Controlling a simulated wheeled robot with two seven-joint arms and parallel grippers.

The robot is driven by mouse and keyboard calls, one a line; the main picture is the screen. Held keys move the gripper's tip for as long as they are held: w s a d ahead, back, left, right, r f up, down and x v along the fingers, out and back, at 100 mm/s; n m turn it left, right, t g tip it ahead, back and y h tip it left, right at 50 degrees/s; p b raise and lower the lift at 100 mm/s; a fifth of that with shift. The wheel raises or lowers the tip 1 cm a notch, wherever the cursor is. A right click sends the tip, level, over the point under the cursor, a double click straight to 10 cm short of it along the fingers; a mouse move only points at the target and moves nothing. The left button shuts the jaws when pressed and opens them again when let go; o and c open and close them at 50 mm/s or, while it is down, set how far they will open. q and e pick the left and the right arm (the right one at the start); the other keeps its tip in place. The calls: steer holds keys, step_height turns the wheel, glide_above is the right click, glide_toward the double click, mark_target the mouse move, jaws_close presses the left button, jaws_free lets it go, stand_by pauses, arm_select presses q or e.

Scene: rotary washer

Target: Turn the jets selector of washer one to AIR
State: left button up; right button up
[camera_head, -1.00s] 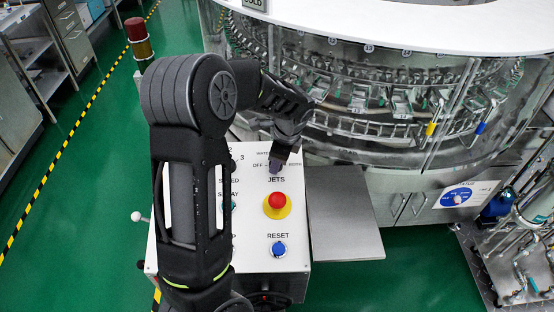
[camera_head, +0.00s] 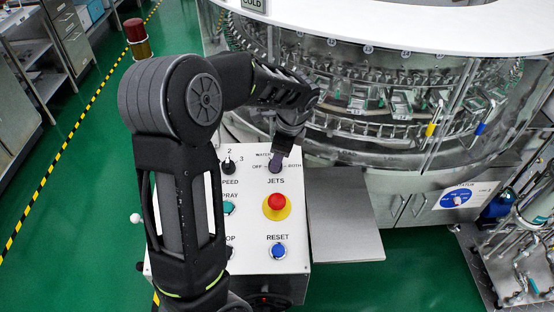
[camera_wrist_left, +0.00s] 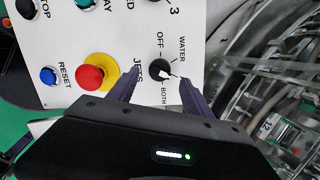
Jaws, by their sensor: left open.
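The jets selector is a black round knob (camera_wrist_left: 158,69) on the white control panel (camera_head: 247,270), with OFF, WATER and BOTH readable around it in the left wrist view. Its white pointer points right and slightly down there, between WATER and BOTH. I cannot read an AIR label. My left gripper (camera_wrist_left: 158,76) is open, its two dark fingers on either side of the knob. I cannot tell whether they touch it. In the head view the left gripper (camera_head: 277,160) comes down above the JETS label and covers most of the knob. The right gripper is not in view.
A red emergency button (camera_head: 277,202) on a yellow disc and a blue RESET button (camera_head: 278,251) lie below JETS. The speed knob (camera_head: 229,165) is to its left. The glass-walled rotary washer (camera_head: 370,110) stands behind. A bare metal shelf (camera_head: 340,215) adjoins the panel.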

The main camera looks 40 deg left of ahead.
arm_select(q)
steer(key=v, duration=0.3)
steer(key=shift+r, duration=0.2)
stand_by(0.3)
